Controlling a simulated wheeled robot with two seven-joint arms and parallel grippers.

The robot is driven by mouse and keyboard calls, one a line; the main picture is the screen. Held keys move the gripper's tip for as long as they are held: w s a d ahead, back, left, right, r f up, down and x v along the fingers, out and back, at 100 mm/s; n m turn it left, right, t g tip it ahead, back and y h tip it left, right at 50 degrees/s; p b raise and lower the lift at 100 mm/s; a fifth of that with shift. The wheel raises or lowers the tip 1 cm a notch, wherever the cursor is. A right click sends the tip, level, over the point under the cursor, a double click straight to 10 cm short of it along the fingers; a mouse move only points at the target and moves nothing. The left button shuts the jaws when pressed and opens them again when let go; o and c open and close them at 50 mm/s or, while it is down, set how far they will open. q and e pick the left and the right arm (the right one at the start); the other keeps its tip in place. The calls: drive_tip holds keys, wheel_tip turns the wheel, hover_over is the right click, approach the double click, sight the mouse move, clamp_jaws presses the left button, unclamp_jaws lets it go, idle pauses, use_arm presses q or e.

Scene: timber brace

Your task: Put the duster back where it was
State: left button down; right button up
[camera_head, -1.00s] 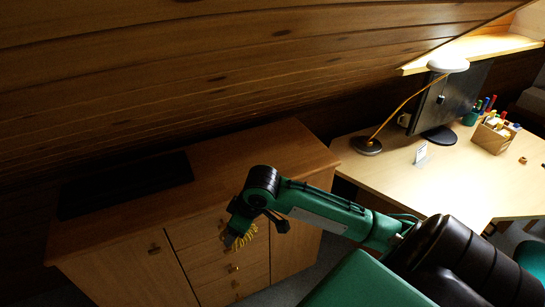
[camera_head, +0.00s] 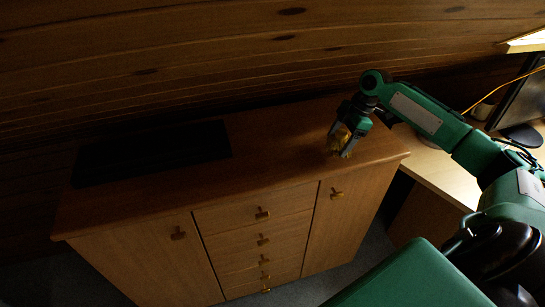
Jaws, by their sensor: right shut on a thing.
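The duster (camera_head: 341,138) shows as a small yellow, fringed thing between the fingers of my right gripper (camera_head: 345,143). The gripper is shut on it and points down over the right part of the wooden cabinet's top (camera_head: 275,140). The duster is at or just above the top; I cannot tell whether it touches. The fingers hide part of the duster. My left gripper is not in view.
A flat black panel or mat (camera_head: 152,155) lies on the left part of the cabinet top. The sloping timber wall (camera_head: 200,60) rises close behind. The middle of the top is clear. A desk (camera_head: 440,170) with a monitor (camera_head: 520,100) stands at the right.

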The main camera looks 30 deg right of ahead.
drive_tip(key=shift+w+d+r, duration=0.2)
drive_tip(key=shift+d+r, duration=0.05)
drive_tip(key=p, duration=0.4)
approach(278, 164)
drive_tip(key=shift+w+a+f, duration=0.2)
drive_tip(key=shift+a+f, duration=0.5)
drive_tip(key=shift+f, duration=0.2)
drive_tip(key=shift+w+a+f, duration=0.1)
drive_tip(key=shift+a+f, duration=0.05)
drive_tip(key=shift+a, duration=0.3)
wheel_tip(278, 164, down, 3)
drive_tip(key=shift+r+p, duration=0.1)
drive_tip(key=shift+p, duration=0.45)
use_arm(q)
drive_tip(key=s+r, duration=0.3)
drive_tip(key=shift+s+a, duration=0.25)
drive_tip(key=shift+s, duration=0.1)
use_arm(e)
drive_tip(key=shift+f, duration=0.35)
drive_tip(key=o, duration=0.9)
